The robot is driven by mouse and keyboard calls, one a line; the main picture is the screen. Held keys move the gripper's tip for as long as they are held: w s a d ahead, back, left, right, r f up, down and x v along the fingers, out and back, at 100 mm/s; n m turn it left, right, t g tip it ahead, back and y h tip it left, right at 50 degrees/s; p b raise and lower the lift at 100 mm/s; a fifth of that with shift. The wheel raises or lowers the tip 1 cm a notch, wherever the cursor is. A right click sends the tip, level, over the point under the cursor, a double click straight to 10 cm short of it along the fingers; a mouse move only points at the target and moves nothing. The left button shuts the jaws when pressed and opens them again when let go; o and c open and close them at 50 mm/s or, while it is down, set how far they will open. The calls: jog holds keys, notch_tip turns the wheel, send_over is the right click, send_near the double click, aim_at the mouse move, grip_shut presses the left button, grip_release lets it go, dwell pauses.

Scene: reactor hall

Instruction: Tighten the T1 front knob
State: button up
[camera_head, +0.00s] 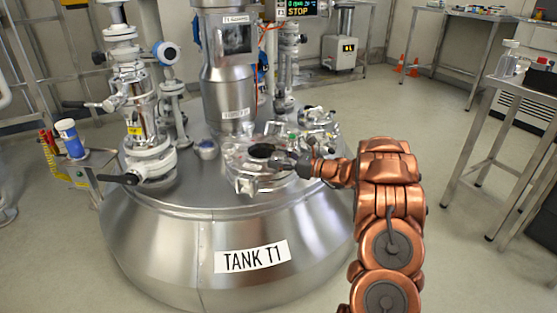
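The large steel tank (180,245) stands in the middle of the head view, with a "TANK T1" label (252,257) on its front. A round hatch (240,166) with clamps and small fittings sits on its top. A black knob-like part (262,150) shows on the hatch, and a metal clamp fitting (246,186) is at its front edge. I cannot tell for sure which is the front knob. My copper arm comes in from the right, and my gripper (284,161) is over the right part of the hatch, close to the black part. Its fingers are too small to read, and contact is unclear.
A tall steel column (228,88) rises behind the hatch. Valves and pipes (143,125) with a black handle (118,179) stand to its left. A side shelf holds a blue-and-white bottle (70,139). A metal table (510,85) is at the right; the floor between is clear.

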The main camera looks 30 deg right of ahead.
jog(key=c, duration=0.8)
jog(key=shift+r+h+p, duration=0.15)
jog(key=shift+h+p, duration=0.15)
jog(key=shift+p, duration=0.35)
